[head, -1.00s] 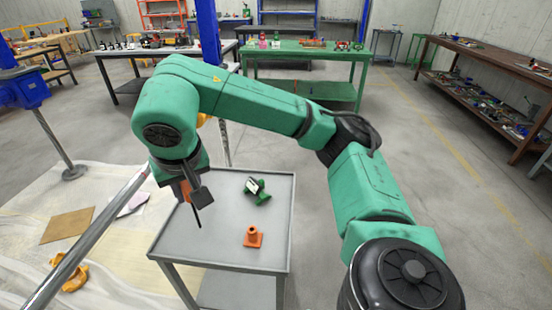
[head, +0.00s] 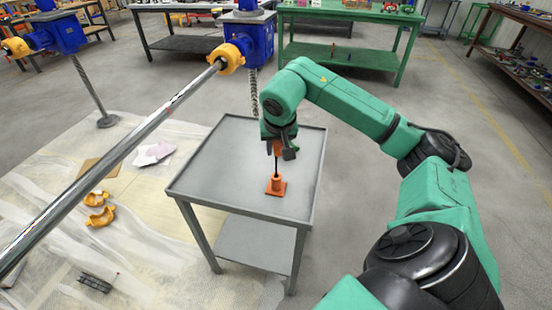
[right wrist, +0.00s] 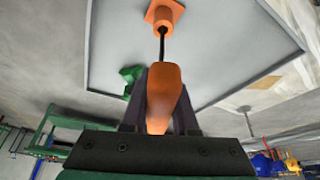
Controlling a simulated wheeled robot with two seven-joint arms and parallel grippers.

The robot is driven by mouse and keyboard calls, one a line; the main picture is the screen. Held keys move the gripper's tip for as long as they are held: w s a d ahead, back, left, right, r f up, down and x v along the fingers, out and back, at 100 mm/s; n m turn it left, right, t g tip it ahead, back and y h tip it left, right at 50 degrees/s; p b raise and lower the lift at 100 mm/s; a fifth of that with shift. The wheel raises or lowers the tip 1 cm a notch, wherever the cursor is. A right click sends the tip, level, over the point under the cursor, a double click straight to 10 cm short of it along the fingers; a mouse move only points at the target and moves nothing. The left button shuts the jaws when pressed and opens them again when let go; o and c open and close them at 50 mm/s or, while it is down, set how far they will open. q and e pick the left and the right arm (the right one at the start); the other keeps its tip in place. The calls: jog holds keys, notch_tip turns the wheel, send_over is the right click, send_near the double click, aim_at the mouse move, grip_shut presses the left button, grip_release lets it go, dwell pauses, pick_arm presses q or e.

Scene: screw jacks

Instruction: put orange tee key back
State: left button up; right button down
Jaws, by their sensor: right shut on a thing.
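My right gripper (head: 281,146) is shut on the orange handle of the tee key (right wrist: 165,95), above the grey table. The key's thin black shaft points down at the small orange holder (head: 276,187), which stands on the tabletop. In the right wrist view the shaft meets the mouth of the holder (right wrist: 163,20); I cannot tell how deep it sits. The key's handle also shows a little in the head view (head: 277,147). My left gripper is not in view.
The grey table (head: 215,175) is otherwise mostly clear. A green object (right wrist: 130,77) shows on it in the right wrist view, hidden in the head view. A long metal bar (head: 110,160) runs to a blue jack (head: 247,40). Yellow parts (head: 98,207) lie on the floor sheet.

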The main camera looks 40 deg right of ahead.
aim_at(278, 144)
notch_tip(278, 144, down, 4)
jog(key=shift+f, duration=0.15)
jog(key=shift+f+b, duration=0.1)
jog(key=shift+b, duration=0.2)
jog(key=c, duration=0.7)
grip_release()
jog(key=p+v, duration=0.1)
jog(key=v, duration=1.1)
